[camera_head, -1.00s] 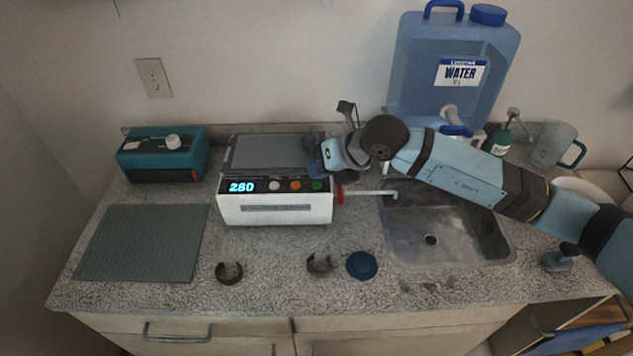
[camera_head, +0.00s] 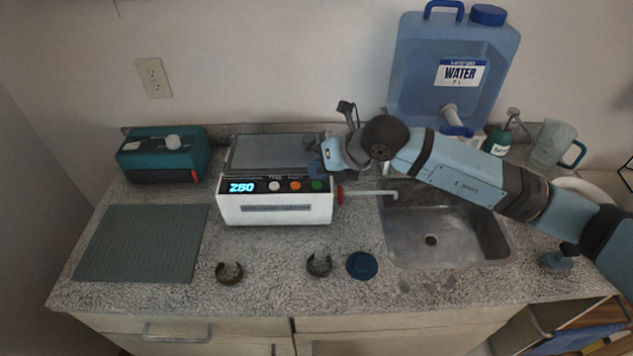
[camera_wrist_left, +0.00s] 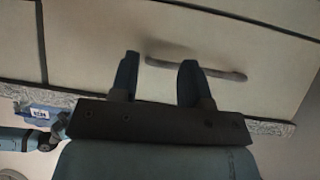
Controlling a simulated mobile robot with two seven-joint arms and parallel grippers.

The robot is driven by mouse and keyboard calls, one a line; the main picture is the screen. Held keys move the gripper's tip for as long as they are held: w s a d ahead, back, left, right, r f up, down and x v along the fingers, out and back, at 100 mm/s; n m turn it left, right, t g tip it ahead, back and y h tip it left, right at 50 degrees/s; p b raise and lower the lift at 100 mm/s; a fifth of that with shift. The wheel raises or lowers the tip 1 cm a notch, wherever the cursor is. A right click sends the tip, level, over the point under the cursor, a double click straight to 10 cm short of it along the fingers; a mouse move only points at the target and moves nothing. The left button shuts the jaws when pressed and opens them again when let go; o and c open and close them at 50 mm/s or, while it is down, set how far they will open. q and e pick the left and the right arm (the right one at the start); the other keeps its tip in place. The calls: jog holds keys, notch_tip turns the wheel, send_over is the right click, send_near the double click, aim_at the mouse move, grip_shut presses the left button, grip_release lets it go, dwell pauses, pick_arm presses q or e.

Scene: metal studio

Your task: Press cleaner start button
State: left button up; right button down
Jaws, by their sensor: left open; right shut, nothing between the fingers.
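The cleaner (camera_head: 275,207) is a white box with a grey lid (camera_head: 272,152), standing on the counter left of the sink. Its front panel has a lit display reading 280 (camera_head: 242,187) and white, orange and green buttons; the green button (camera_head: 317,185) is at the right end. My right gripper (camera_head: 316,170) is shut and empty, with its dark blue fingertips just above the green button. I cannot tell whether they touch it. My left gripper (camera_wrist_left: 158,80) is open and empty in the left wrist view, in front of a drawer handle (camera_wrist_left: 195,68).
A sink (camera_head: 440,235) lies right of the cleaner, with a blue water jug (camera_head: 425,85) behind it. A teal device (camera_head: 160,158) and a grey mat (camera_head: 140,243) are on the left. Two dark rings (camera_head: 229,273) and a blue lid (camera_head: 362,265) lie in front.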

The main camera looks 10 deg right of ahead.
aim_at(319, 183)
jog(key=shift+f, duration=0.1)
dwell(0.3)
jog(key=shift+f+b, duration=0.35)
jog(key=shift+b, duration=0.15)
jog(key=shift+f, duration=0.2)
jog(key=shift+r, duration=0.65)
dwell(0.3)
notch_tip(319, 183, up, 6)
jog(key=p, duration=0.2)
jog(key=shift+p, duration=0.4)
dwell(0.7)
